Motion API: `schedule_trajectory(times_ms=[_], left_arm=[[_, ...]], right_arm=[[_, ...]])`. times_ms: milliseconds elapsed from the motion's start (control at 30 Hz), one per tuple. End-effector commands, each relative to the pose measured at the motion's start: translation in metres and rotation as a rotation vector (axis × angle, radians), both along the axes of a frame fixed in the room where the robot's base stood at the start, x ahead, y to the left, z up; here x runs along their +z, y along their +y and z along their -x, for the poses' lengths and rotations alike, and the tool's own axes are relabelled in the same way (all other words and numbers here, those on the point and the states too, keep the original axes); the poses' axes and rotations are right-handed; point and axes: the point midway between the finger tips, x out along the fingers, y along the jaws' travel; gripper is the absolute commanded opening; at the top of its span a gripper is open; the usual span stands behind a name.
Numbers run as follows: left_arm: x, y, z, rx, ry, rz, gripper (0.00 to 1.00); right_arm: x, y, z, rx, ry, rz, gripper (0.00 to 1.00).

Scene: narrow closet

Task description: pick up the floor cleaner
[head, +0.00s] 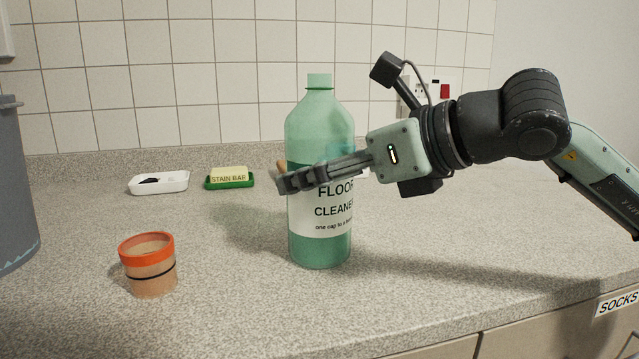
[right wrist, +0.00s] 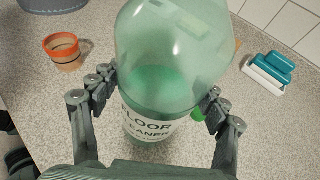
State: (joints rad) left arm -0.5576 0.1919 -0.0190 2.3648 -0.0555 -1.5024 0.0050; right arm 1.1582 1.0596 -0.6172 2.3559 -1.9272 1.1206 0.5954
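The floor cleaner (head: 320,240) is a green, translucent bottle with a green cap and a white label. It stands upright on the counter in the middle of the head view, and also fills the middle of the right wrist view (right wrist: 165,60). My right gripper (head: 290,180) reaches it from the right at upper label height. One finger passes across its front; the other is mostly hidden behind it. In the right wrist view the gripper's fingers (right wrist: 162,88) lie on both sides, close to the bottle. I cannot tell whether both press on it.
An orange-rimmed cup (head: 150,270) stands at the front left. A white dish (head: 158,183) and a stain bar (head: 229,174) on a green dish lie behind. A grey bin (head: 12,190) is at the left edge. Teal and white objects (right wrist: 270,72) lie near the tiled wall.

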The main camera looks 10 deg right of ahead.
Motion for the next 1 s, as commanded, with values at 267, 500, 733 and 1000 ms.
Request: schedule_trajectory(times_ms=[267,500,733,1000], left_arm=[[0.001,0.000,0.001,0.001,0.000,0.000,0.89],[-0.001,0.000,0.005,0.002,0.009,0.000,0.89],[-0.002,0.000,0.008,0.002,0.015,0.000,0.89],[-0.002,0.000,0.006,0.002,0.011,0.001,0.89]], right_arm=[[0.000,0.000,0.000,0.000,0.000,0.000,0.35],[0.002,0.000,0.000,-0.001,-0.006,-0.003,0.12],[0.003,0.000,0.000,-0.001,-0.005,-0.002,0.12],[0.012,0.000,0.000,0.000,-0.007,-0.002,0.12]])
